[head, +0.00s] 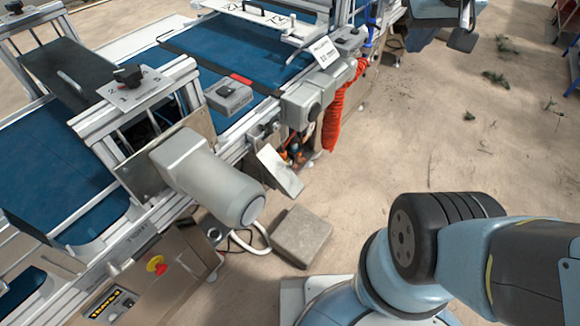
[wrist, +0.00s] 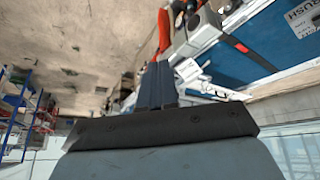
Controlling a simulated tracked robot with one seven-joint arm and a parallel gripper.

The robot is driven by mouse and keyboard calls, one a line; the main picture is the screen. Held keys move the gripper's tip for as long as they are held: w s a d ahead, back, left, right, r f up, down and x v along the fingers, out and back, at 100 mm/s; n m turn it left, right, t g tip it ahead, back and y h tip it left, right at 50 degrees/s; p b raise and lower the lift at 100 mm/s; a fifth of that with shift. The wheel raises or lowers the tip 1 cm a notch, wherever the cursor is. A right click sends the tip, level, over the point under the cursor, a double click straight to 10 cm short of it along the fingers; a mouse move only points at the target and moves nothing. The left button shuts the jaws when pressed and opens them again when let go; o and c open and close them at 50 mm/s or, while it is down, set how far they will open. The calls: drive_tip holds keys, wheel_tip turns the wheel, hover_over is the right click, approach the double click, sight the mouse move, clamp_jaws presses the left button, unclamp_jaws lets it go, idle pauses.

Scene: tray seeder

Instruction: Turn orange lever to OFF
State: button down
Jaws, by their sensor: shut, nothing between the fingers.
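A small orange part (head: 294,148) shows in the head view, low on the side of the seeder machine behind a tilted light-grey plate (head: 280,171). It may be the orange lever, but it is too small to tell its shape or position. My gripper (wrist: 158,66) shows in the wrist view as two dark fingers side by side, shut and empty. Its fingertips point toward the side of the machine, and I cannot tell how far away they are. I cannot make out the lever in the wrist view.
The machine carries a blue belt (head: 245,52) and a large grey motor (head: 210,178). A red-orange coiled hose (head: 335,115) hangs at its side and shows in the wrist view (wrist: 164,32). A grey block (head: 300,236) lies on the ground. Sandy ground (head: 440,130) is open to the right.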

drive_tip(key=w+f+n, duration=0.2)
drive_tip(key=w+f, duration=0.4)
drive_tip(key=w, duration=0.3)
drive_tip(key=w+f+n, duration=0.1)
drive_tip(key=w+f, duration=0.4)
drive_tip(key=w, duration=0.3)
drive_tip(key=w+f+n+g, duration=0.1)
drive_tip(key=w+f+n, duration=0.1)
drive_tip(key=w+f, duration=0.5)
drive_tip(key=w+f+n, duration=0.1)
drive_tip(key=w+f, duration=0.1)
drive_tip(key=f, duration=0.8)
drive_tip(key=w+a+f+n+y, duration=0.1)
drive_tip(key=a+f+y, duration=0.1)
drive_tip(key=f, duration=0.8)
drive_tip(key=w+a+f+n+y, duration=0.1)
drive_tip(key=a+f+n, duration=0.1)
drive_tip(key=f, duration=0.8)
drive_tip(key=s+a+f+y, duration=0.1)
drive_tip(key=s+a+f, duration=0.2)
drive_tip(key=f, duration=0.6)
drive_tip(key=s+a+f+y, duration=0.1)
drive_tip(key=s+a+f, duration=0.2)
drive_tip(key=f, duration=0.5)
drive_tip(key=shift+a+f+n+y, duration=0.35)
drive_tip(key=shift+f+n+y, duration=0.05)
drive_tip(key=s+x, duration=0.1)
drive_tip(key=x, duration=2.3)
drive_tip(key=shift+f, duration=0.25)
